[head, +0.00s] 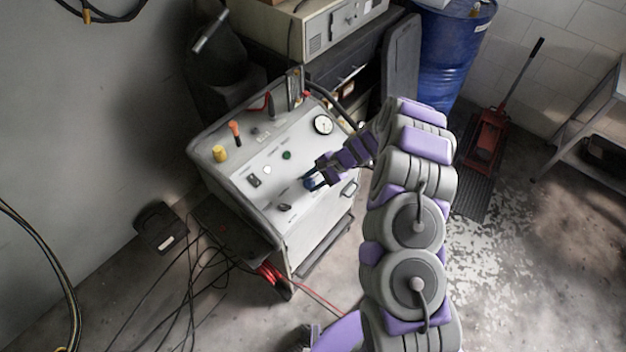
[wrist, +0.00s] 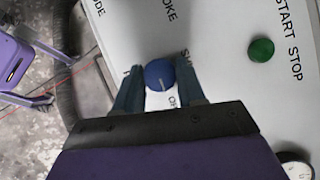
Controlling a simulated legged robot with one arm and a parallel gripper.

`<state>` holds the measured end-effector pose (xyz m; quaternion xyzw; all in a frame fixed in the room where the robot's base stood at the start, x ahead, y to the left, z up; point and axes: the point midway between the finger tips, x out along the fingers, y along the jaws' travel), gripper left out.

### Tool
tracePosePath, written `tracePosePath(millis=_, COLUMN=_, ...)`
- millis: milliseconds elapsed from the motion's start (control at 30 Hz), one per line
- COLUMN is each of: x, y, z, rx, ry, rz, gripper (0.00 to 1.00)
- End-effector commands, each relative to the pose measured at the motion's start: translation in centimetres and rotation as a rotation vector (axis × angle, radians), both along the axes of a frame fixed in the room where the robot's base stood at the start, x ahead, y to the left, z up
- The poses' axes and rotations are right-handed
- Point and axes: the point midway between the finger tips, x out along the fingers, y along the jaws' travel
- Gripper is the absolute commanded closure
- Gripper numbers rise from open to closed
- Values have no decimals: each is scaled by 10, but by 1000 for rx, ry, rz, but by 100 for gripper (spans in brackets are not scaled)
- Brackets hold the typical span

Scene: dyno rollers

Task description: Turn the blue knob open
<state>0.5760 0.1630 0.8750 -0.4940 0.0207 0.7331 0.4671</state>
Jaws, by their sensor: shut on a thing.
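The blue knob (wrist: 159,75) is round with a pale line on its face. It sits on the white panel, and in the head view the knob (head: 310,183) is partly covered by my gripper (head: 312,181). In the wrist view my gripper (wrist: 158,84) has one finger on each side of the knob and is shut on it. The pale line is tilted slightly from the picture's vertical. The lettering beside the knob is partly hidden by the fingers.
A green button (wrist: 261,50) marked START STOP is on the panel to the right. The machine's white top panel (head: 240,160) also carries a gauge (head: 323,124), a yellow knob (head: 219,153) and an orange-handled part (head: 235,133). Cables (head: 190,270) lie on the floor at left.

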Motion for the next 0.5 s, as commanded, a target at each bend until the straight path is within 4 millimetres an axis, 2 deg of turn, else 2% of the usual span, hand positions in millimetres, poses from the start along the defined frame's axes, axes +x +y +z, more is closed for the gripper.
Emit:
tracePosePath(millis=67, x=-1, y=1, z=1, rx=3, ry=2, rz=2, gripper=91)
tracePosePath(millis=100, x=-1, y=1, z=1, rx=3, ry=2, rz=2, gripper=59)
tracePosePath(millis=333, x=1, y=1, z=0, rx=2, ry=2, rz=1, gripper=37)
tracePosePath(millis=500, x=1, y=0, z=0, rx=1, ry=1, rz=1, gripper=35)
